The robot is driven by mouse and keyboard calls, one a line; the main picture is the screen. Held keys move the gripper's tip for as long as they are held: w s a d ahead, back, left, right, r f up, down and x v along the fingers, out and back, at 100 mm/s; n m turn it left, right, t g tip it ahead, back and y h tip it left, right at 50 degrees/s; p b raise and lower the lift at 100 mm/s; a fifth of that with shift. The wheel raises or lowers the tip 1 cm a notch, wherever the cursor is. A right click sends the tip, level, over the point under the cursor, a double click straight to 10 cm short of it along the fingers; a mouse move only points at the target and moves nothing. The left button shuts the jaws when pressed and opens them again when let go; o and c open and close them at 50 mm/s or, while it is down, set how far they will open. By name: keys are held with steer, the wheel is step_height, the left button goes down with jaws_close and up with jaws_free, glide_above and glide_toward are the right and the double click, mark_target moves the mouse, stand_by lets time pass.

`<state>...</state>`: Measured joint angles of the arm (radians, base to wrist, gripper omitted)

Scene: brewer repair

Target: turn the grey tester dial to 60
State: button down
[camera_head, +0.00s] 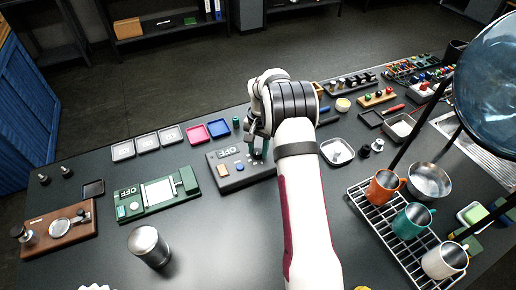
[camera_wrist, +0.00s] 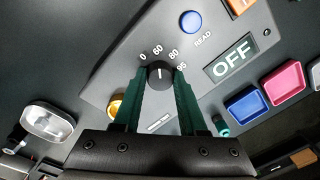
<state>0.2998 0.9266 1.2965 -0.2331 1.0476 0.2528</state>
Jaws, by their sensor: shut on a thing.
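The grey tester (camera_head: 236,182) lies on the dark bench in the head view, with an OFF display and a blue button. In the wrist view its panel (camera_wrist: 118,72) carries the dark dial (camera_wrist: 160,72), marked 0, 60, 80 and 95 around its top. The dial's white mark points up in the picture, toward about 60. A blue READ button (camera_wrist: 191,22) and the OFF display (camera_wrist: 231,58) sit beside it. My gripper (camera_wrist: 160,76) has its green fingers on either side of the dial, shut on it. In the head view my gripper (camera_head: 258,152) partly hides the tester.
A green device (camera_head: 157,194) stands left of the tester. Pink (camera_head: 197,134) and blue (camera_head: 219,127) trays lie behind it. A metal canister (camera_head: 148,246) stands in front on the left. A rack with mugs (camera_head: 413,219) stands to the right of my arm.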

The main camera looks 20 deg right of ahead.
mark_target(260, 152)
stand_by(0.3)
steer(key=shift+c, duration=2.3)
jaws_free()
step_height(260, 152, up, 16)
steer(key=shift+s+d, duration=0.2)
steer(key=shift+s, duration=0.1)
steer(key=shift+f, duration=0.1)
